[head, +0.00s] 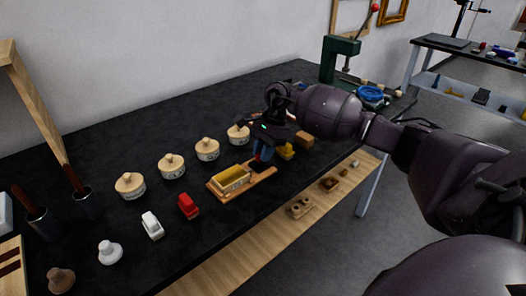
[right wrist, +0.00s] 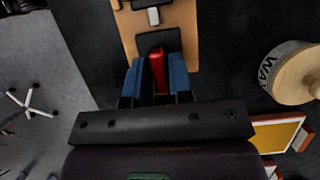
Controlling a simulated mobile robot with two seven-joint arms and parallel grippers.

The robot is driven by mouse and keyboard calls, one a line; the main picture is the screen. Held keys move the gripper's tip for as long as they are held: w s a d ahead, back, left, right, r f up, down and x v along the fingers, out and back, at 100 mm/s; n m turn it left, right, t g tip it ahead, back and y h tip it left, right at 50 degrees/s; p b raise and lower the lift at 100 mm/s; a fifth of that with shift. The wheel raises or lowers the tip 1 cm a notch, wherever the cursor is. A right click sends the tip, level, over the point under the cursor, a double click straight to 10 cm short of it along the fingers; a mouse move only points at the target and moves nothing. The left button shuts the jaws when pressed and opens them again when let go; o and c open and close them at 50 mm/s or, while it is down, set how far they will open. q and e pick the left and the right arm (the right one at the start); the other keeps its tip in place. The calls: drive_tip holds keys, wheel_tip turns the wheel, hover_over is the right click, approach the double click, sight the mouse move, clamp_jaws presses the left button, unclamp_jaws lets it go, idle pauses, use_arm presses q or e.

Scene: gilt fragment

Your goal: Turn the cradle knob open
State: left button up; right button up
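The wooden cradle (head: 216,190) lies on the dark bench and carries a gold fragment (head: 231,178). My right gripper (head: 262,155) is over the cradle's right end, fingers down. In the right wrist view its blue fingertips (right wrist: 158,78) stand on either side of the red knob (right wrist: 157,68). The gripper is open, with a gap at the knob's left side; the right finger is very close, and I cannot tell whether it touches. The knob lies in line with the length of the cradle board (right wrist: 187,30). The head view hides the knob behind the gripper. My left gripper is not in view.
Several lidded jars (head: 172,166) stand in a row behind the cradle. A red stamp-like block (head: 188,206) and a white one (head: 152,225) are to its left. A green press (head: 340,60) stands at the far end.

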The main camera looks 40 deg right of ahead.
clamp_jaws()
